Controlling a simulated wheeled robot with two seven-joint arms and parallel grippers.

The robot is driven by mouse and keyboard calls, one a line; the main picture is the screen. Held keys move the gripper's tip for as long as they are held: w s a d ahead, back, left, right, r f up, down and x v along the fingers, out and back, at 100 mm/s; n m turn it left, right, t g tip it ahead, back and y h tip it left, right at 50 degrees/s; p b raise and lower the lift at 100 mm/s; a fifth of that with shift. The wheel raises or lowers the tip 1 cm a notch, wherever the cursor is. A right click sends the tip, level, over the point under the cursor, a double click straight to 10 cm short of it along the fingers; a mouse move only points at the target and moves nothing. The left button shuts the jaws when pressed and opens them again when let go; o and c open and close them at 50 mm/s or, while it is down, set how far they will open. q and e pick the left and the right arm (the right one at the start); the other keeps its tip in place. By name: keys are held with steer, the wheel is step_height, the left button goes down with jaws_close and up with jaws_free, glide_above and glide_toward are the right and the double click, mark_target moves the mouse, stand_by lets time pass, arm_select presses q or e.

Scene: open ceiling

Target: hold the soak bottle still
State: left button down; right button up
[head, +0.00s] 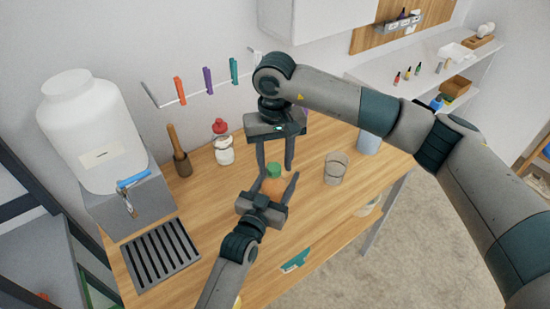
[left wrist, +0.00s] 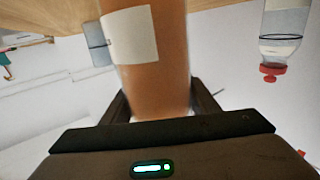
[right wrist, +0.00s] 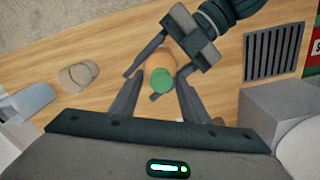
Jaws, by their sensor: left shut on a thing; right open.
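The soak bottle, orange-brown with a green cap (head: 274,170), stands upright on the wooden table. Its body (left wrist: 158,70) with a pale label fills the middle of the left wrist view. My left gripper (head: 275,187) is shut on the bottle's body from the front, one finger on each side. My right gripper (head: 275,164) points down from above, open, its fingers spread on either side of the cap. In the right wrist view the green cap (right wrist: 166,78) lies around the fingertips; I cannot tell whether they touch it.
A glass beaker (head: 336,169) stands right of the bottle. A slotted drain tray (head: 160,255) lies front left. The table's front right is mostly clear.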

jaws_close()
